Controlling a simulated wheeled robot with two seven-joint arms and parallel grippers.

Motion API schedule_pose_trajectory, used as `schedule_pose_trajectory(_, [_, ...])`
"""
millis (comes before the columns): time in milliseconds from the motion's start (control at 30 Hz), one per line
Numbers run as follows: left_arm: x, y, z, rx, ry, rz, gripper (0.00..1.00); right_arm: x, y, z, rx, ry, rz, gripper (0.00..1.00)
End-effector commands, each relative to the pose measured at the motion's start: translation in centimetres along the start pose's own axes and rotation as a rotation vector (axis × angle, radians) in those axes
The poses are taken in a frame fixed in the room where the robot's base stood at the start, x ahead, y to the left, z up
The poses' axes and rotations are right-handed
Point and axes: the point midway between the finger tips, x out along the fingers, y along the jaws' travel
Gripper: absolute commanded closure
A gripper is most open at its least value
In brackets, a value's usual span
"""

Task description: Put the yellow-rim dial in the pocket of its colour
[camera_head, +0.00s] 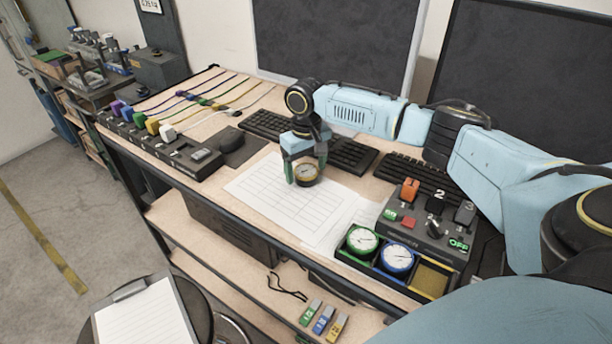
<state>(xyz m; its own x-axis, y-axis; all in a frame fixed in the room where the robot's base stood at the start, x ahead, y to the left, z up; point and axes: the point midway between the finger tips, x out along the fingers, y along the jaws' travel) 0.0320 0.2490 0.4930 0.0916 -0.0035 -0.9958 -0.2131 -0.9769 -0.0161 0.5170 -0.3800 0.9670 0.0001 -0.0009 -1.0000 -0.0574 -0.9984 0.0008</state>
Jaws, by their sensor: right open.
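The yellow-rim dial (308,175) has a dark body and a pale face, and is over the white gridded sheet on the desk. My right gripper (306,172) points down over the sheet with its green-tipped fingers open, one on each side of the dial. I cannot tell whether the fingers touch it. The pocket tray (376,269) is at the desk's front edge. A green-rim dial (361,241) is in the left pocket and a blue-rim dial (397,258) in the middle one. The yellow pocket (431,278) at the right is empty. My left gripper is out of view.
A control box (424,220) with switches and a lever stands behind the pocket tray. Keyboards (350,157) lie behind the sheet. A black strip with coloured plugs (160,143) is at the left. The sheet's front part (290,212) is clear.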

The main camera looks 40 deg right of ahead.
Motion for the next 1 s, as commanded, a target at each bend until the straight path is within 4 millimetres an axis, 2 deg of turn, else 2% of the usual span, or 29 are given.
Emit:
schedule_pose_trajectory(133, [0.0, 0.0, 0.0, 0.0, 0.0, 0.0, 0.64, 0.0, 0.0, 0.0, 0.0, 0.0, 0.0, 0.22])
schedule_pose_trajectory(500, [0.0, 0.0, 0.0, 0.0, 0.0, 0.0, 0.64, -0.1, 0.0, 0.0, 0.0, 0.0, 0.0, 0.7])
schedule_pose_trajectory(567, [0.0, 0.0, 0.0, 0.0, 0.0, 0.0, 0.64, -0.1, 0.0, 0.0, 0.0, 0.001, 0.0, 0.77])
schedule_pose_trajectory(800, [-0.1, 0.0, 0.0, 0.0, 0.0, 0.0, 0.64, -0.6, 0.0, -0.1, 0.0, 0.002, -0.001, 0.77])
schedule_pose_trajectory(867, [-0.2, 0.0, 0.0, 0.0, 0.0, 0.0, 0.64, -1.3, 0.0, -0.1, 0.0, 0.004, -0.002, 0.77])
schedule_pose_trajectory(1000, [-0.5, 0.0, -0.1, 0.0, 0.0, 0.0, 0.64, -4.0, 0.0, -0.1, -0.001, 0.005, -0.002, 0.77])
